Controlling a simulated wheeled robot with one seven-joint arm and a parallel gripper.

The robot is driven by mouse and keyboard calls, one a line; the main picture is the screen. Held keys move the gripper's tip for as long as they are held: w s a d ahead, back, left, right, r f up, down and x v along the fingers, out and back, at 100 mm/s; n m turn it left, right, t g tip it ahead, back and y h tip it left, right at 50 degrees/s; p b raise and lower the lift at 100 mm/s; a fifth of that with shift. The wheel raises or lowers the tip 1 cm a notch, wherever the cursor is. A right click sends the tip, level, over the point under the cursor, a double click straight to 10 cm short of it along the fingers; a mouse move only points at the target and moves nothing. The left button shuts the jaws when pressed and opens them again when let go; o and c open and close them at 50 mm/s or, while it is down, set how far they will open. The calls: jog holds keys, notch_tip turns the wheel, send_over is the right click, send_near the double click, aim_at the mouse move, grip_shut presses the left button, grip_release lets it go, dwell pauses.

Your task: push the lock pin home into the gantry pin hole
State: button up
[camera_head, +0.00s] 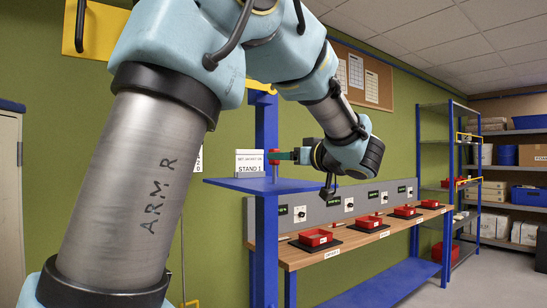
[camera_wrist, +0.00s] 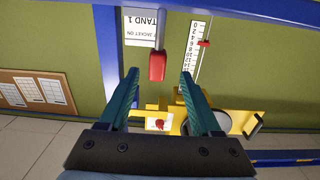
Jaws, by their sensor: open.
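A red-headed upright piece on a grey shaft, which looks like the lock pin, stands on the blue stand shelf; its red head (camera_head: 272,158) is at my fingertips. In the wrist view the red head (camera_wrist: 157,67) lies between the two teal fingers, with visible gaps on both sides. My gripper (camera_head: 274,156) is open and reaches in level from the right; it also shows in the wrist view (camera_wrist: 158,75). Yellow gantry parts (camera_head: 262,88) show above the stand, mostly behind my arm. I cannot make out the pin hole for certain.
A white STAND 1 sign (camera_head: 249,163) stands on the blue shelf (camera_head: 232,185) close beside the pin. A scale with a red pointer (camera_wrist: 204,43) hangs on the green wall. A bench (camera_head: 350,240) with several red trays runs to the right below.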

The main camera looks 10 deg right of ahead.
aim_at(274, 166)
jog(key=shift+f+p+x, duration=0.2)
jog(key=shift+p+x, duration=1.2)
jog(key=shift+x, duration=1.25)
jog(key=shift+w+d, duration=0.1)
jog(key=shift+c, duration=0.2)
grip_shut()
